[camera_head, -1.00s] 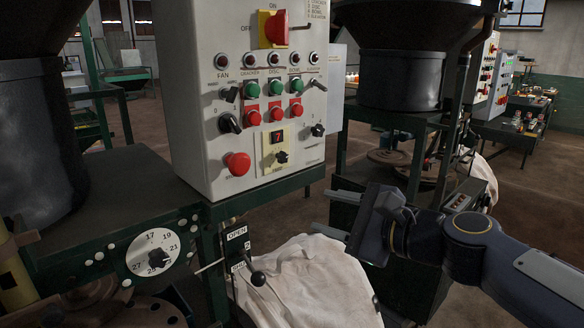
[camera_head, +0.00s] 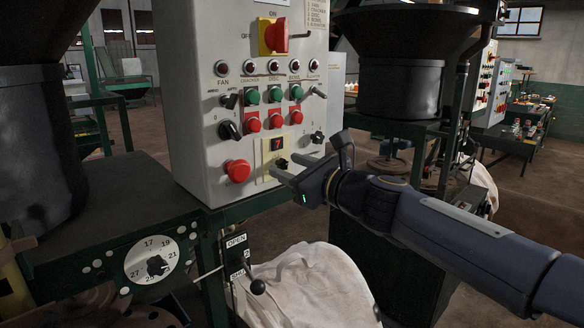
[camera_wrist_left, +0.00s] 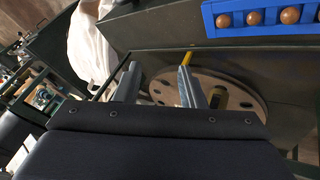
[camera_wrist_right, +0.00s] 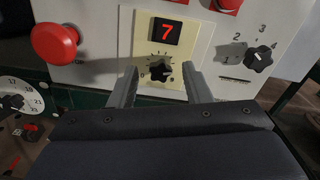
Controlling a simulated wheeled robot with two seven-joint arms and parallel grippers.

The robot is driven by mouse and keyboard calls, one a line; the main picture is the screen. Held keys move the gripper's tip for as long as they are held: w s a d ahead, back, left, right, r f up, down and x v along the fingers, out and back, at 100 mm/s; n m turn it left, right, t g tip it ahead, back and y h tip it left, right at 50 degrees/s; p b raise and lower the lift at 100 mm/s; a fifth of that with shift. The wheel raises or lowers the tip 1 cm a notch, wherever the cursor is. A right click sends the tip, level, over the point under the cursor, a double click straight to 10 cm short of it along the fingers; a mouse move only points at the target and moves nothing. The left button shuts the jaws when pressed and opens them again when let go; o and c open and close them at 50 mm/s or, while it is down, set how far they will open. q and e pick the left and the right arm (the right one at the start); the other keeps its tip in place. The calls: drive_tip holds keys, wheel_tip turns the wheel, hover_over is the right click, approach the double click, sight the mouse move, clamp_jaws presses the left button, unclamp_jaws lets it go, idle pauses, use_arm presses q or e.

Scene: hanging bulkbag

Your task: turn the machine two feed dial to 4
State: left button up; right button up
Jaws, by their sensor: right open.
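A grey control panel (camera_head: 205,110) stands in front of me. On its cream plate a small black dial (camera_head: 281,163) sits under a red digit display (camera_head: 277,144) reading 7. The dial (camera_wrist_right: 160,72) shows in the right wrist view with a printed scale around it; I cannot clearly read its pointer. My right gripper (camera_head: 283,166) is open, its fingertips at either side of this dial; in the right wrist view they are apart from it. My left gripper (camera_wrist_left: 158,68) shows only in the left wrist view, open and empty above a round wooden disc (camera_wrist_left: 205,88).
Another black knob (camera_wrist_right: 258,58) with a numbered scale is right of the dial. A red mushroom button (camera_head: 238,171) is left of it. Green and red buttons and a red switch (camera_head: 273,35) are above. A white bag (camera_head: 305,285) and a lever (camera_head: 257,286) are below.

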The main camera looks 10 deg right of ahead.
clamp_jaws()
drive_tip(key=shift+f+n, duration=0.1)
drive_tip(key=shift+n, duration=0.3)
drive_tip(key=n+b, duration=0.2)
drive_tip(key=n, duration=0.1)
drive_tip(key=n+b, duration=0.2)
drive_tip(key=n, duration=0.3)
drive_tip(key=shift+f, duration=0.15)
drive_tip(key=n+b, duration=0.2)
drive_tip(key=n, duration=0.2)
drive_tip(key=shift+a+n, duration=0.1)
drive_tip(key=shift+n, duration=0.3)
drive_tip(key=shift+n+b, duration=1.05)
drive_tip(key=shift+n, duration=0.95)
